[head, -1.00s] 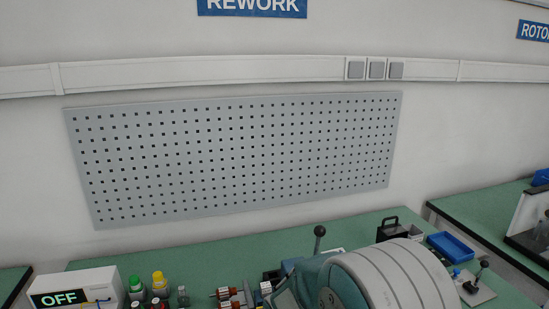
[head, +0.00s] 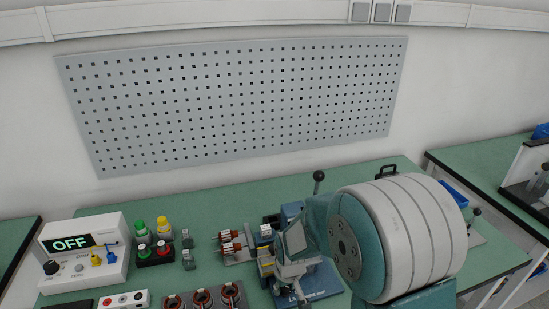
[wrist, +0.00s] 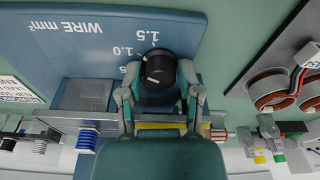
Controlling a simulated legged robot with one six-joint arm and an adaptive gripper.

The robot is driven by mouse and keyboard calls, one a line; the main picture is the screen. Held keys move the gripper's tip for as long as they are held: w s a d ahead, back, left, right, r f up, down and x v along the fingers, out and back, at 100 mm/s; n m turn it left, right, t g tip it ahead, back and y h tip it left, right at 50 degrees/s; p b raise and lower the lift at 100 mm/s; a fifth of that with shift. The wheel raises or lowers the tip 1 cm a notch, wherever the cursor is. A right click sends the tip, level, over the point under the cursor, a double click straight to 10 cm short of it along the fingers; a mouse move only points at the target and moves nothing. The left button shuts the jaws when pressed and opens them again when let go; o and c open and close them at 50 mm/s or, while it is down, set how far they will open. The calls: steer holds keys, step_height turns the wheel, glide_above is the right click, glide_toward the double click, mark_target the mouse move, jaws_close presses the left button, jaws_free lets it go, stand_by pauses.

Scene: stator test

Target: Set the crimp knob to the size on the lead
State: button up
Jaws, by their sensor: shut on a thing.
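The black crimp knob (wrist: 155,66) sits on a blue panel (wrist: 60,45) in the wrist view, beside upside-down white print reading WIRE mm², 1.0 and 1.5. My gripper (wrist: 159,80) is shut on the knob, one finger at each side. A white mark shows on the knob's top, but I cannot tell exactly which size it points to. In the head view the knob is hidden behind my gripper (head: 296,272) and arm. A small white tag (wrist: 308,55) lies by the copper coils at the right of the wrist view; its print is too small to read.
Stators with copper windings (head: 202,296) stand at the front of the green bench (head: 130,200). A white box showing OFF (head: 85,255) is at left, with green and yellow buttons (head: 152,228) near it. Rotors (head: 230,243) stand left of my arm. Bench behind is clear.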

steer(key=n, duration=0.5)
steer(key=shift+w+y, duration=0.1)
steer(key=shift+y, duration=0.3)
steer(key=shift+a, duration=0.1)
steer(key=o, duration=0.7)
steer(key=shift+o, duration=0.2)
steer(key=shift+a, duration=0.1)
steer(key=shift+r, duration=3)
